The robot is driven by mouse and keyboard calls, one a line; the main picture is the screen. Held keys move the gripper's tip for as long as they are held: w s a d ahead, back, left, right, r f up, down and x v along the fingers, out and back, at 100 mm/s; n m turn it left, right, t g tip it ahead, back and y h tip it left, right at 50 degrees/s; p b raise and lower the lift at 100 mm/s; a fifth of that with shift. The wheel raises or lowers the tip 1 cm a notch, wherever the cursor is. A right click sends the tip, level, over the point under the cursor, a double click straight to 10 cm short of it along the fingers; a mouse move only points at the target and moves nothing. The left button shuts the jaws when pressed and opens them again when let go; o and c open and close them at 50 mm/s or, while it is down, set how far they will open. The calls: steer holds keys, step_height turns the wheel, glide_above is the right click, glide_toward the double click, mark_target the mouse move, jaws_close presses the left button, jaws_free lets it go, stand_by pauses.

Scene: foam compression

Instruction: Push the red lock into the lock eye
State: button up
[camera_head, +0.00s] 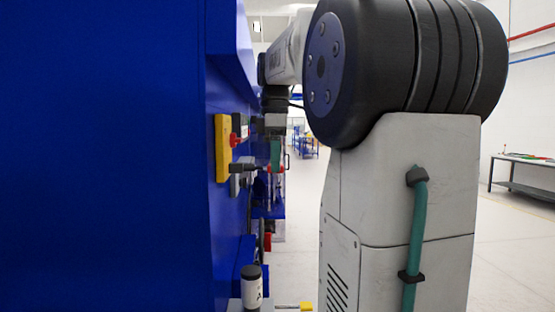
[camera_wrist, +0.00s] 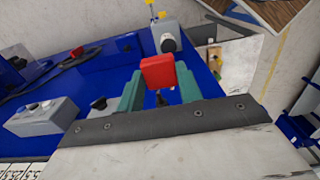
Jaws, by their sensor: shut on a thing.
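The red lock (camera_wrist: 158,72) is a small red block between the two green fingers of my gripper (camera_wrist: 160,82) in the wrist view. The fingers are shut on it, and a dark part shows below it between them. In the head view, my gripper (camera_head: 275,160) is beside the blue machine's side, with a little red (camera_head: 280,169) showing at its fingers. A dark grey rod-like part (camera_head: 243,168) stands out from the machine towards the gripper. I cannot tell the lock eye apart for certain in either view.
The blue machine (camera_head: 105,150) fills the left of the head view. A yellow panel (camera_head: 222,148) with a red knob (camera_head: 235,140) sits on its side. In the wrist view, a grey box (camera_wrist: 42,117) and a black knob (camera_wrist: 98,103) lie left of the fingers. Open floor lies beyond.

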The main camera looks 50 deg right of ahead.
steer(key=shift+w+a, duration=0.55)
steer(key=shift+w, duration=0.1)
steer(key=o, duration=1.1)
steer(key=shift+s+d, duration=0.95)
steer(key=shift+s, duration=0.2)
steer(key=shift+s+d, duration=0.95)
steer(key=shift+s, duration=0.15)
step_height(320, 180, up, 8)
steer(key=shift+f, duration=0.1)
